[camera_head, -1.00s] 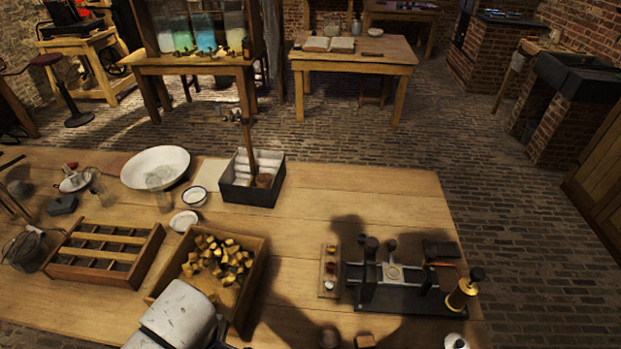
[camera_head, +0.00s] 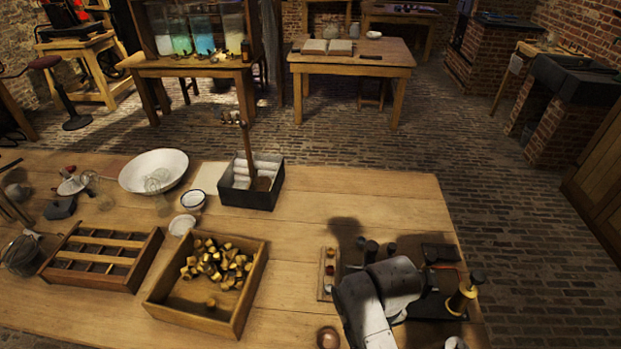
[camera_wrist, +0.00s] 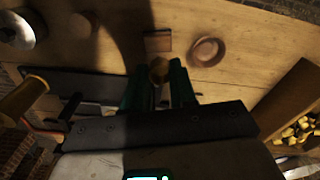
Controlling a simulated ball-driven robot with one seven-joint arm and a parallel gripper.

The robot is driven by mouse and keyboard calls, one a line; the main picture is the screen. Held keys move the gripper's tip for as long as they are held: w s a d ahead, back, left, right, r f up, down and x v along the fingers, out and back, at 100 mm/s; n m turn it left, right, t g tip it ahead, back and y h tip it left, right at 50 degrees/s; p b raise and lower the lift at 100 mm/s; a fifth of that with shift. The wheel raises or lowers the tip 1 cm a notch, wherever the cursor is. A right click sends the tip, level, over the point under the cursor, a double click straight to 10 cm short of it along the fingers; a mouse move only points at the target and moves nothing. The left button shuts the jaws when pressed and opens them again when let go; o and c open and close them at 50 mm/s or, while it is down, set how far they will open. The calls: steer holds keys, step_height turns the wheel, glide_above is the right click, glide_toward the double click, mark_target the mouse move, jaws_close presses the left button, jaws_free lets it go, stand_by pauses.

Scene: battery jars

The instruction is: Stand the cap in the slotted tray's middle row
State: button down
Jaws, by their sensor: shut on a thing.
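My gripper (camera_wrist: 158,82) shows in the wrist view, its two green fingers shut on a small dull brass cap (camera_wrist: 158,68). The fingers partly hide the cap. In the head view my arm hangs over the right part of the bench and hides the gripper and the cap. The slotted tray (camera_head: 88,283) is a wooden frame with slats and dividers at the bench's left, well away from my gripper. Its slots look empty.
An open wooden box (camera_head: 185,319) of loose brass caps stands between tray and arm. A black-based apparatus with a brass cylinder (camera_head: 462,300) is by my arm. A round copper dish (camera_wrist: 207,50) and small wooden block (camera_wrist: 158,40) lie nearby. An enamel basin (camera_head: 152,172) stands behind the tray.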

steer(key=d+f+m+b, duration=0.1)
steer(key=d+f+b, duration=0.2)
steer(key=d+f, duration=0.1)
steer(key=s+d+f+m+b, duration=0.1)
steer(key=d+f+b, duration=0.1)
steer(key=shift+s+d+f+m+b, duration=0.1)
steer(key=shift+d+f+m+b, duration=0.1)
steer(key=shift+d+m+b, duration=0.1)
steer(key=shift+a, duration=0.1)
